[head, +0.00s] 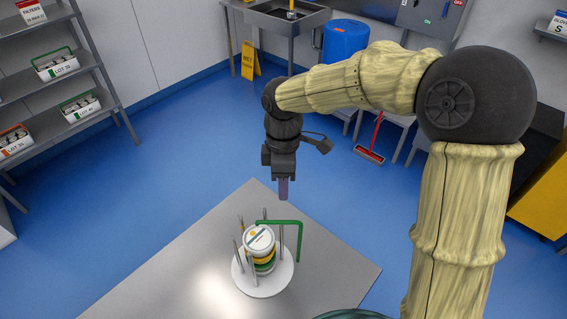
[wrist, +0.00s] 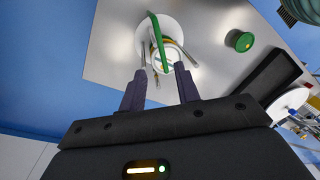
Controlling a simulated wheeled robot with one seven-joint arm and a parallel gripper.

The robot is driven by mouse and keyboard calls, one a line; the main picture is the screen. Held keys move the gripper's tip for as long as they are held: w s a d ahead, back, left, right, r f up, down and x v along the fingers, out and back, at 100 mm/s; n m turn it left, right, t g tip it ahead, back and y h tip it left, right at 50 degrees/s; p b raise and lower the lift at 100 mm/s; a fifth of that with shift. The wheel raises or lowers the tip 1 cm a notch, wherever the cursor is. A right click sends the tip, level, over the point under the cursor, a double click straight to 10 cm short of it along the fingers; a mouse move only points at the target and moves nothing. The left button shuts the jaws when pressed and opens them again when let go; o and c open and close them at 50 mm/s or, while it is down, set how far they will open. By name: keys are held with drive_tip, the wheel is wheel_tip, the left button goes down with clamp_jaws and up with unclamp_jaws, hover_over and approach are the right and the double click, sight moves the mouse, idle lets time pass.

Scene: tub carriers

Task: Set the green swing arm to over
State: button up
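The green swing arm (head: 299,235) is a thin bent bar on a carrier with a round white base (head: 262,288). In the head view its top bar starts behind the tub stack (head: 259,240) and reaches right. Its far leg hangs down near the base's right edge, beside the stack. Thin upright posts surround the stack, which has a white lid. In the wrist view the green bar (wrist: 158,42) crosses in front of the carrier and partly hides it. My gripper (head: 283,190) is open and empty, pointing down above and behind the carrier; its fingers (wrist: 160,88) are apart.
A round green object (wrist: 240,41) is on the table in the wrist view. Shelves with labelled boxes (head: 58,65) stand left; a sink (head: 288,15) and blue drum (head: 345,40) are behind.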

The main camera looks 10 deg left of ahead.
wheel_tip(320, 180, up, 6)
drive_tip(key=shift+w+b, duration=0.4)
drive_tip(key=shift+a, duration=0.1)
drive_tip(key=c, duration=0.3)
drive_tip(key=shift+d+f+m, duration=0.2)
drive_tip(key=shift+d+m, duration=0.1)
drive_tip(key=c, duration=0.4)
drive_tip(key=d+f+m+t, duration=0.1)
drive_tip(key=d+f+m, duration=0.3)
drive_tip(key=d, duration=0.2)
drive_tip(key=shift+w+d+f+m+b, duration=0.2)
drive_tip(key=shift+f+m+b, duration=0.1)
drive_tip(key=shift+b, duration=0.15)
drive_tip(key=s+d+f+m+t, duration=0.1)
drive_tip(key=s+d+f+m, duration=0.2)
drive_tip(key=d+m, duration=0.4)
drive_tip(key=s+d+f+m+t+b, duration=0.1)
drive_tip(key=s+d+f+m, duration=0.3)
drive_tip(key=d+m, duration=0.4)
drive_tip(key=d+f+t, duration=0.1)
drive_tip(key=d, duration=0.3)
drive_tip(key=shift+f+b, duration=0.15)
drive_tip(key=shift+b, duration=0.15)
